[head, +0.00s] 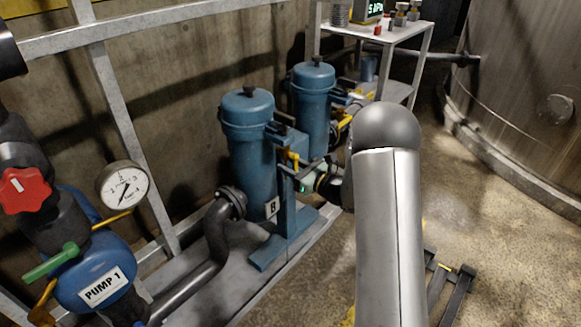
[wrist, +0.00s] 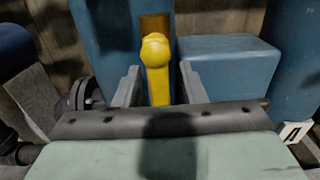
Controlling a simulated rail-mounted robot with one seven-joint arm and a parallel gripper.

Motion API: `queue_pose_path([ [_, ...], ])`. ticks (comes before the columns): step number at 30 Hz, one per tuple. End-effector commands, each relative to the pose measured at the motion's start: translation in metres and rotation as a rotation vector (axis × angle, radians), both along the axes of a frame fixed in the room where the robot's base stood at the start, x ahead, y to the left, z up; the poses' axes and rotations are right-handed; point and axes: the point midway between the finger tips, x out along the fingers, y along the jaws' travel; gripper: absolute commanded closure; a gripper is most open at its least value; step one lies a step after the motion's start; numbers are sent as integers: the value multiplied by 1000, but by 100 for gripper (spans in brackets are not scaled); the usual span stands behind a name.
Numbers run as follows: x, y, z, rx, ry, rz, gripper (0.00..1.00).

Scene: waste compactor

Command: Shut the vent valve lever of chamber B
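Chamber B is the nearer blue canister (head: 248,150), with its white B plate (head: 272,208) on the blue stand below. A yellow lever (head: 292,158) shows at its right side, small in the head view. In the wrist view a yellow lever (wrist: 158,75) with a rounded end stands in front of a blue body. My gripper (wrist: 158,84) is open, with one grey finger on each side of this lever. Gaps show between lever and fingers. In the head view my gripper (head: 308,178) is beside chamber B, partly hidden by my arm.
A second blue canister (head: 313,100) stands behind chamber B, with yellow parts beside it. An A plate (wrist: 297,131) shows at right in the wrist view. Pump 1 (head: 95,275), a gauge (head: 123,188) and a dark pipe (head: 210,250) are at left.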

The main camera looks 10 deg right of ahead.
Motion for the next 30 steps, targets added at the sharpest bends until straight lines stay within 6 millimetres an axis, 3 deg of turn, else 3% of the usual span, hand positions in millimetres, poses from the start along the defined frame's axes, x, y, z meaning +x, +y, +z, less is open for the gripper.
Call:
queue_pose_path([
  [9,2,2,0,0,0,0,66],
  [13,2,2,0,0,0,0,100],
  [30,-2,4,3,106,85,-2,100],
])
